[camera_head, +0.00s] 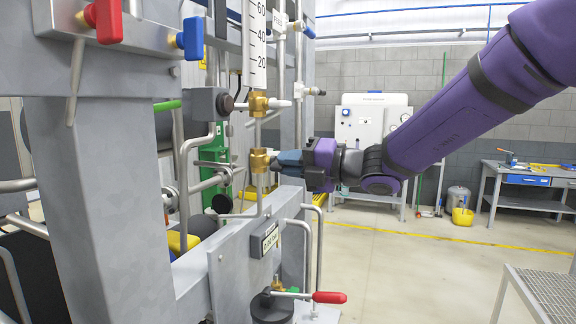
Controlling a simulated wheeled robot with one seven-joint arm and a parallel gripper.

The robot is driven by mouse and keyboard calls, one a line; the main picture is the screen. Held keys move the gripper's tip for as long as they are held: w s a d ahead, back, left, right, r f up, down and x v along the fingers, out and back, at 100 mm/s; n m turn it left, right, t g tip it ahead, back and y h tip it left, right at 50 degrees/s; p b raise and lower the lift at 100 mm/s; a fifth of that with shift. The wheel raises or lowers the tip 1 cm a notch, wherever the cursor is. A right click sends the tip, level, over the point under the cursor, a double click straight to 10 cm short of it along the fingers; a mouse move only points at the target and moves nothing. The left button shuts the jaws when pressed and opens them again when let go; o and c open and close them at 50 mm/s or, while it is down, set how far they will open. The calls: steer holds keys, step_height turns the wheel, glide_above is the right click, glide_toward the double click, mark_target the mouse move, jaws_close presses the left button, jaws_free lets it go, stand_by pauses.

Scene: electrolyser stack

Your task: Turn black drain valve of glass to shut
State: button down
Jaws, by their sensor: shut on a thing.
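The sight glass (256,45) stands upright with a white scale marked 20, 40 and 60. Brass fittings sit below it on a thin vertical pipe, and the lower brass valve body (259,160) is the drain valve's. My gripper (280,161) reaches in from the right, level with this lower body, and is shut at its right side. The black handle of the drain valve is mostly hidden between my fingers, so I cannot tell its angle.
A red-handled valve (329,297) sits low in front. Red (106,18) and blue (190,40) handles are at upper left. A thick grey frame post (105,190) stands left. Thin pipes (319,250) rise below my gripper. Open floor lies to the right.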

steer(key=m, duration=0.4)
steer(key=c, duration=1)
jaws_free()
steer(key=shift+d, duration=0.1)
steer(key=v, duration=0.7)
